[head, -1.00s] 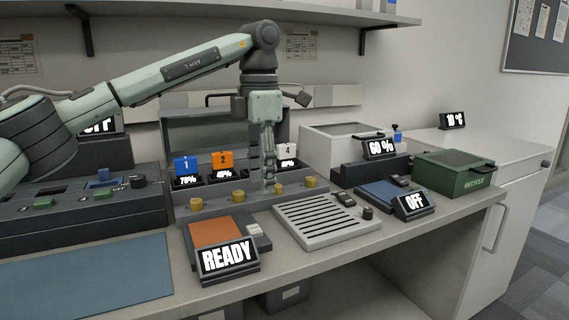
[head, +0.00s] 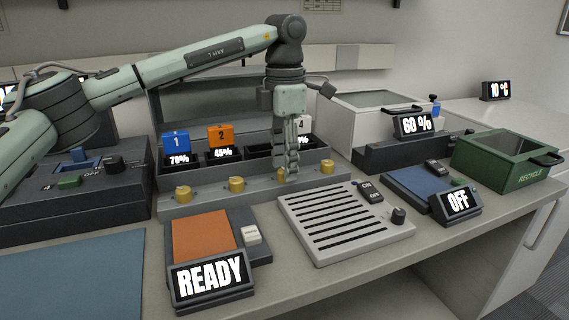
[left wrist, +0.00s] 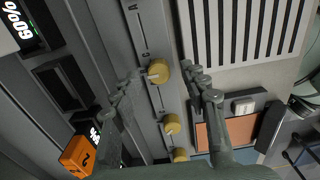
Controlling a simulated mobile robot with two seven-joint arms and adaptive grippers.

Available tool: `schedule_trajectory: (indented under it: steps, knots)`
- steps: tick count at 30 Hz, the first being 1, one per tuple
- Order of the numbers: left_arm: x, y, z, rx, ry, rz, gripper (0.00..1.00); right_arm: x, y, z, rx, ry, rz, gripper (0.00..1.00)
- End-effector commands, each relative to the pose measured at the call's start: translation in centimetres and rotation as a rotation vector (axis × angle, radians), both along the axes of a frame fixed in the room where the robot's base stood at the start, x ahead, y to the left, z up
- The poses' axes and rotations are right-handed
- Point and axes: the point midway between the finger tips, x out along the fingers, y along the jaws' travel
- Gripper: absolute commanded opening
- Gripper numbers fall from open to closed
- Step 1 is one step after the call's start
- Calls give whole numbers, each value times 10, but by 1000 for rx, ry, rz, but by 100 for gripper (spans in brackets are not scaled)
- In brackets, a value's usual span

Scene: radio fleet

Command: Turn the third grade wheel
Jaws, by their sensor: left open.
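A row of brass grade wheels runs along the front of a grey rack (head: 208,201). The third grade wheel (head: 282,175) is partly behind my left gripper (head: 291,172), which points down over it. In the left wrist view, my left gripper (left wrist: 160,72) is open, with one finger on each side of a brass wheel (left wrist: 158,72); I cannot tell whether they touch it. The first wheel (head: 183,193), second wheel (head: 236,184) and fourth wheel (head: 327,167) stand clear. My right gripper is not in view.
Behind the wheels stand numbered tags, including blue 1 (head: 175,143) and orange 2 (head: 220,137). In front are a slotted grey plate (head: 385,240) and a READY display (head: 212,280). A green recycle bin (head: 487,168) stands right. A blue mat (head: 75,275) lies clear at left.

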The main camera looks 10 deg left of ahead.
Motion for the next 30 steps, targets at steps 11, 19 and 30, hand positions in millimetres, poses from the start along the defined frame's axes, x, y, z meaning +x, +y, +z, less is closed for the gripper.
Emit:
schedule_trajectory:
  steps: [11,19,30]
  knots:
    - [0,0,-10,0,-1,1,44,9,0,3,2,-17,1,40]
    - [0,0,-9,0,-1,1,13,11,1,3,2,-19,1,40]
    - [0,0,-9,0,-1,18,0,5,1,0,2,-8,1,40]
